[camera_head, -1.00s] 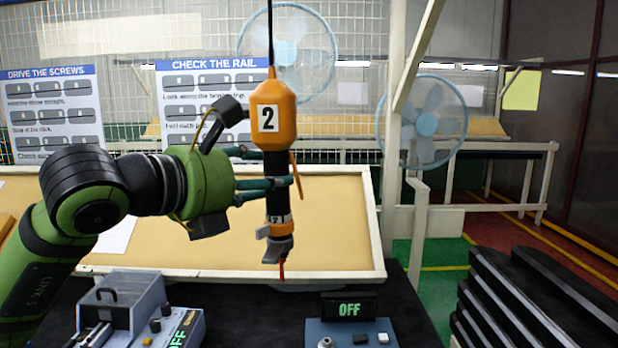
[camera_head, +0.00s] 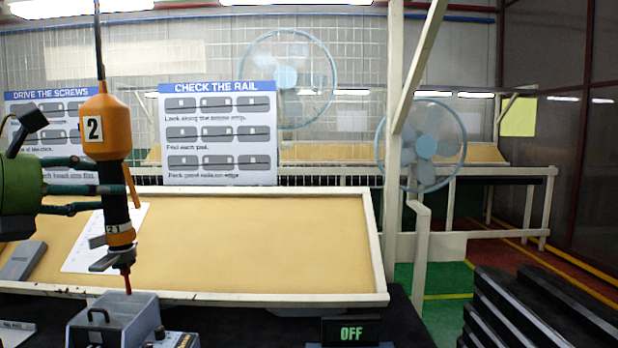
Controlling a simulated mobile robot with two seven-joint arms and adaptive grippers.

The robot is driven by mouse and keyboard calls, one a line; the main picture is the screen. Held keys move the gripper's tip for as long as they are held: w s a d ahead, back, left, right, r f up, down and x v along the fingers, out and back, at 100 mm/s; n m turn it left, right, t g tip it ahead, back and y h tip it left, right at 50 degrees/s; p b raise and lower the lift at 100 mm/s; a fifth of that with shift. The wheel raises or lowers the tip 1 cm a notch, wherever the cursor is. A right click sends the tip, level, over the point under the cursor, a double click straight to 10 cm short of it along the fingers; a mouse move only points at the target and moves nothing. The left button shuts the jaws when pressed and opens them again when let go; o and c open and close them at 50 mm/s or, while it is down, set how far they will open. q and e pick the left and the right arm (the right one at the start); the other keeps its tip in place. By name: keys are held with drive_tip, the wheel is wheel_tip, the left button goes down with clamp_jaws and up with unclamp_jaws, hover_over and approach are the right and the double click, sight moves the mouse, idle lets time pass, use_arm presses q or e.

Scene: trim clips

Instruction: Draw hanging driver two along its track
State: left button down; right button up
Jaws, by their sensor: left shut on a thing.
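The hanging driver marked 2 (camera_head: 106,130) has an orange top, a black body and a red tip. It hangs from a cord at the left of the head view, nearly upright. My left gripper (camera_head: 110,190) comes in from the left edge, with its teal fingers shut on the driver's black body. The driver's red tip is just above or in front of the grey box with a handle (camera_head: 125,318); I cannot tell the gap. The track above is out of view. My right gripper is not in view.
A tan tilted board with a white rim (camera_head: 250,296) lies behind the driver, holding a white sheet (camera_head: 90,255). A unit reading OFF (camera_head: 350,332) stands front centre. Black stacked parts (camera_head: 520,315) are at the right. The space right of the driver is clear.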

use_arm(q)
drive_tip(key=s+a+f+n+t+y+p, duration=0.1)
drive_tip(key=a+p, duration=0.8)
drive_tip(key=a, duration=2.2)
drive_tip(key=shift+f+n+y+p, duration=0.35)
drive_tip(key=shift+f+n+y, duration=0.35)
drive_tip(key=shift+y, duration=0.4)
drive_tip(key=shift+f, duration=0.1)
drive_tip(key=shift+c, duration=2.3)
unclamp_jaws()
